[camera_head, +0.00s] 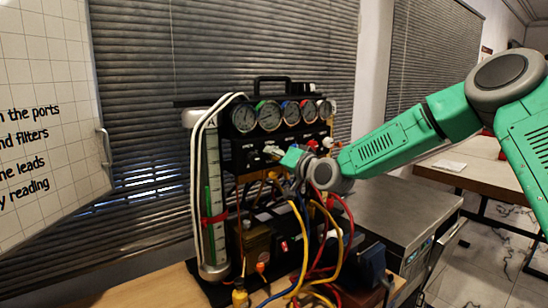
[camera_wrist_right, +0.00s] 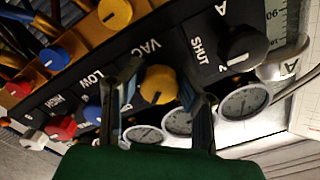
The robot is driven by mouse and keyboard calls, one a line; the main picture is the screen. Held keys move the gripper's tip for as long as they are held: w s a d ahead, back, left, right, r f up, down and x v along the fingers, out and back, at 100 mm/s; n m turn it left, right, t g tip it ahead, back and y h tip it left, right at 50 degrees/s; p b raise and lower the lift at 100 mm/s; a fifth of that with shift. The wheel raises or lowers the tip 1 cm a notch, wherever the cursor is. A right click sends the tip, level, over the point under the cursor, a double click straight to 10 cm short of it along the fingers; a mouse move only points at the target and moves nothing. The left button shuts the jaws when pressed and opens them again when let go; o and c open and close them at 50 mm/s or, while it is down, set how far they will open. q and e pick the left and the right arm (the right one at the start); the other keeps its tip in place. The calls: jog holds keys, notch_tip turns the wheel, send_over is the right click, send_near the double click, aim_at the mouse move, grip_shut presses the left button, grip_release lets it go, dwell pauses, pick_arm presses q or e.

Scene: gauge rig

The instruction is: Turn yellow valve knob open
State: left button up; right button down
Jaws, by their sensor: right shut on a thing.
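The yellow valve knob (camera_wrist_right: 158,85) sits on the black panel of the gauge rig (camera_head: 250,152), under the row of round gauges. In the right wrist view it lies between the two fingers of my right gripper (camera_wrist_right: 158,80), which is shut on it with one finger on each side. My left gripper is not in view.
A black knob (camera_wrist_right: 242,46) marked SHUT and a blue knob (camera_wrist_right: 92,113) flank the yellow one. Gauges (camera_head: 269,115) stand above. Yellow, red and blue hoses (camera_head: 335,240) hang in front below. A clear cylinder (camera_head: 214,200) stands left; a grey metal box (camera_head: 405,220) stands right.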

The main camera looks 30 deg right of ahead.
jog(key=n+b, duration=0.1)
jog(key=n, duration=0.3)
jog(key=shift+d+r+n+b, duration=0.1)
jog(key=shift+r+n+b, duration=0.05)
jog(key=shift+n+b, duration=0.25)
jog(key=n+b, duration=0.2)
jog(key=n, duration=0.2)
jog(key=shift+n, duration=0.3)
jog(key=n+b, duration=0.2)
jog(key=n, duration=0.3)
jog(key=shift+w+b, duration=0.15)
jog(key=shift+b, duration=0.2)
jog(key=shift+f+n+b, duration=0.25)
jog(key=shift+n+b, duration=0.5)
jog(key=shift+n, duration=0.55)
jog(key=shift+f, duration=0.1)
jog(key=c, duration=1.2)
grip_release()
jog(key=shift+o, duration=0.2)
jog(key=shift+s+d, duration=0.1)
jog(key=shift+s, duration=0.15)
